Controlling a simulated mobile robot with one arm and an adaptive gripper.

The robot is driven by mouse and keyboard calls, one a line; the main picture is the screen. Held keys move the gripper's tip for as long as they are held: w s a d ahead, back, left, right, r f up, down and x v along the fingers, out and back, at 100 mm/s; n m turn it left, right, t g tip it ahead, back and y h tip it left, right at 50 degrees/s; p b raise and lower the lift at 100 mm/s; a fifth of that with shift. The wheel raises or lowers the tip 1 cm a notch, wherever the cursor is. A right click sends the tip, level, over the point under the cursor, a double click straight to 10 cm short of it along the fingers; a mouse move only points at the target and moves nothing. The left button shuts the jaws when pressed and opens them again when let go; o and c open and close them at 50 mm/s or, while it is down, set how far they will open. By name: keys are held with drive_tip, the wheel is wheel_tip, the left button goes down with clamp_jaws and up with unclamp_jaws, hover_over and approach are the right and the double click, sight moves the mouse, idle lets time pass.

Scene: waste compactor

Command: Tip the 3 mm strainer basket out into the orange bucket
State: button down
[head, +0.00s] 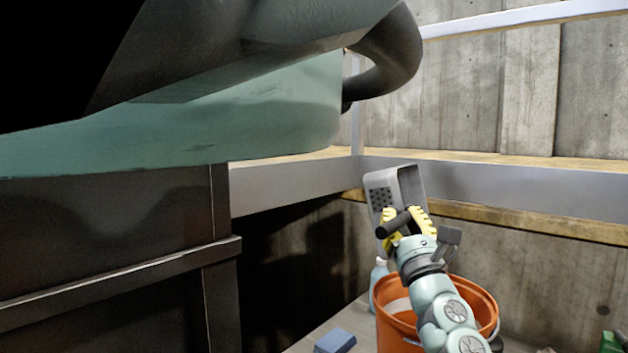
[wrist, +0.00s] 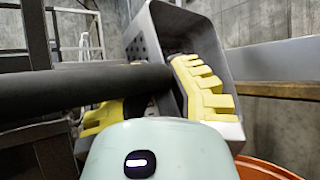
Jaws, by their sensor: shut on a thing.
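The strainer basket (head: 381,196) is a grey box with round holes in one wall. It is held up above the far side of the orange bucket (head: 487,297), tilted, with its open side facing right in the head view. My gripper (head: 405,226) has yellow fingers and is shut on the basket's dark round handle (head: 394,224). In the wrist view the basket (wrist: 219,66) stands beyond the handle (wrist: 85,92), between and behind the yellow fingers (wrist: 150,100). The bucket's rim (wrist: 262,170) shows at the lower right. The basket's contents cannot be made out.
A bottle (head: 378,271) stands just left of the bucket, and a blue block (head: 335,341) lies on the grey surface in front. The large green and dark machine (head: 190,135) fills the left. A metal rail (head: 500,183) and concrete wall (head: 460,100) are behind.

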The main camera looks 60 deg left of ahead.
sight(381, 213)
drive_tip(key=shift+s+a+r+n+g+h+p, duration=0.1)
drive_tip(key=shift+a+r+n+g+h+p, duration=0.35)
drive_tip(key=shift+p, duration=1.25)
drive_tip(key=shift+s+a+n+g+p, duration=0.15)
drive_tip(key=shift+n+g+p, duration=0.55)
drive_tip(key=shift+p, duration=1.05)
drive_tip(key=shift+a+r+n+g+h+p, duration=0.35)
drive_tip(key=shift+n+p, duration=0.4)
drive_tip(key=shift+p, duration=0.95)
drive_tip(key=p, duration=0.2)
drive_tip(key=shift+a+f+n+g+p, duration=0.15)
drive_tip(key=shift+f+n+g+p, duration=0.05)
drive_tip(key=shift+n+g+p, duration=0.2)
drive_tip(key=h+p, duration=0.1)
drive_tip(key=p, duration=0.1)
drive_tip(key=n+p, duration=0.1)
drive_tip(key=p, duration=0.2)
drive_tip(key=shift+s+a+g+h+p, duration=0.15)
drive_tip(key=shift+a+g+h+p, duration=0.15)
drive_tip(key=shift+g+h+p, duration=0.1)
drive_tip(key=n+p, duration=0.1)
drive_tip(key=p, duration=0.1)
drive_tip(key=shift+a+r+g+h+p, duration=0.1)
drive_tip(key=shift+a+g+h+p, duration=0.05)
drive_tip(key=shift+g+h+p, duration=0.2)
drive_tip(key=p, duration=0.3)
drive_tip(key=shift+s+a+n+h, duration=0.1)
drive_tip(key=shift+a+n+h, duration=0.05)
drive_tip(key=shift+n+h, duration=0.2)
